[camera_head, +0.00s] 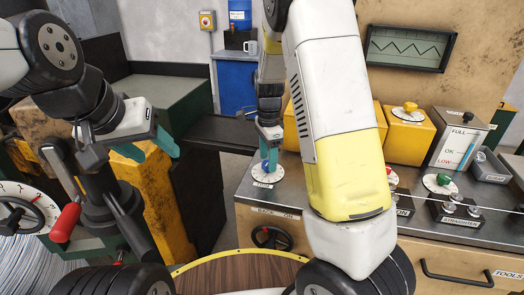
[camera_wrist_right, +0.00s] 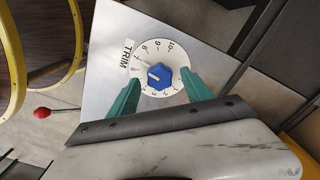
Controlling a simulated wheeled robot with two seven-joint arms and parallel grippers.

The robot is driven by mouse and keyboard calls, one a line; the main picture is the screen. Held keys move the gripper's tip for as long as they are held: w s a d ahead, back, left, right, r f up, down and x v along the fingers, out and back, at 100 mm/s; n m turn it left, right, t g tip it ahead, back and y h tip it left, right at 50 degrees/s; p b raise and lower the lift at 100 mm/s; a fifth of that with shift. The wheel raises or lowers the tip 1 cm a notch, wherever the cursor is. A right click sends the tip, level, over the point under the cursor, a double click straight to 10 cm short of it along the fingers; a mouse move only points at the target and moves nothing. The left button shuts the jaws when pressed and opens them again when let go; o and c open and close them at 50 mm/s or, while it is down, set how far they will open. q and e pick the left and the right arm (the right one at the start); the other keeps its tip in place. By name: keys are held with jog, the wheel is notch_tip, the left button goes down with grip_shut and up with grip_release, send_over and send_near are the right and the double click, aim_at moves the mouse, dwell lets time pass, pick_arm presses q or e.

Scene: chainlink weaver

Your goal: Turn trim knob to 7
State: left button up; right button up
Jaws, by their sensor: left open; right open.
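The blue trim knob (camera_wrist_right: 159,77) sits on a white numbered dial (camera_wrist_right: 170,48) beside a TRIM label (camera_wrist_right: 127,54). Its white pointer mark faces the left of the right wrist view, roughly toward 5 or 6; the exact number is hard to read. The knob also shows in the head view (camera_head: 265,166) on the bench's left corner. My right gripper (camera_wrist_right: 160,86) is open, its teal fingers on either side of the knob with visible gaps. In the head view it points down at the dial (camera_head: 270,158). My left gripper (camera_head: 148,150) is open and empty, away at the left.
A handwheel (camera_head: 271,238) is on the bench front below the dial. A green knob (camera_head: 441,182) and yellow boxes (camera_head: 408,138) stand to the right. A red-handled lever (camera_head: 65,222) is at lower left. In the wrist view, a red ball (camera_wrist_right: 41,112) is left.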

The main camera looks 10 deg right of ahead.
notch_tip(320, 180, up, 6)
jog(key=shift+f, duration=0.15)
jog(key=shift+r, duration=0.45)
jog(key=shift+r, duration=0.15)
jog(key=s+d+r+n+t, duration=0.1)
jog(key=s+r+n+t, duration=0.1)
jog(key=s+r+n, duration=0.2)
jog(key=s+d+r+n+t+y, duration=0.1)
jog(key=s+r+n, duration=0.4)
jog(key=s, duration=0.6)
jog(key=s+d+r+n+t+y, duration=0.1)
jog(key=s+r+n+t, duration=0.2)
jog(key=s+r+n, duration=0.2)
jog(key=s+n, duration=0.2)
jog(key=s, duration=0.1)
